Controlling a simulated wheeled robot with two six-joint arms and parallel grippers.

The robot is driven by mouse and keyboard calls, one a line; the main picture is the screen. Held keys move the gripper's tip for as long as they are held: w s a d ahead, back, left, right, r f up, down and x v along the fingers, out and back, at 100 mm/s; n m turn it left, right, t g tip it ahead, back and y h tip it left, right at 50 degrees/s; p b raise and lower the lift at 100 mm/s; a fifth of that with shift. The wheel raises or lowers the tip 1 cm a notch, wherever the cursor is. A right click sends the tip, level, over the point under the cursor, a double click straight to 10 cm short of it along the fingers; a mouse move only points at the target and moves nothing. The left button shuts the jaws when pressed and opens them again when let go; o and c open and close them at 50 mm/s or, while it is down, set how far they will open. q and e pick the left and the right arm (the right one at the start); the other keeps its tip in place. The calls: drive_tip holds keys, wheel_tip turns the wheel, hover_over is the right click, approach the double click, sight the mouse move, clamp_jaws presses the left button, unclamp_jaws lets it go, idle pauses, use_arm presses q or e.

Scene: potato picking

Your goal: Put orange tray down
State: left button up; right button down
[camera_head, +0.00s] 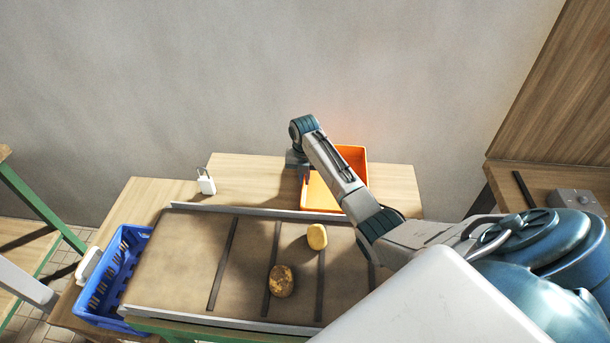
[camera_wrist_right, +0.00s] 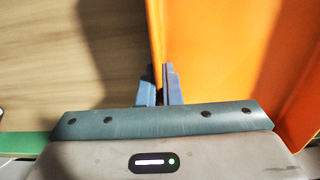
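The orange tray (camera_head: 352,156) is at the back of the wooden table, behind the conveyor, and my right arm covers part of it. Whether its base touches the table cannot be told. My right gripper (camera_head: 304,174) is at the tray's left edge, pointing down. In the right wrist view the orange tray (camera_wrist_right: 220,45) fills the right side. There the fingers of my right gripper (camera_wrist_right: 160,88) stand close together, one on each side of the tray's wall, shut on it. My left gripper is not in view.
A conveyor (camera_head: 190,255) with dark crossbars carries a yellow potato (camera_head: 317,237) and a brown, blotched potato (camera_head: 281,281). A blue crate (camera_head: 125,255) stands at its left end. A small white padlock-shaped object (camera_head: 206,183) stands on the table (camera_head: 250,175). A grey box (camera_head: 575,200) sits at right.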

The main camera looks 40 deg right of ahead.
drive_tip(key=shift+f, duration=0.2)
drive_tip(key=c, duration=1.6)
unclamp_jaws()
drive_tip(key=shift+r, duration=0.5)
wheel_tip(320, 180, up, 8)
drive_tip(key=b, duration=0.3)
drive_tip(key=shift+r, duration=0.2)
drive_tip(key=shift+r+p, duration=0.4)
drive_tip(key=shift+r, duration=1.05)
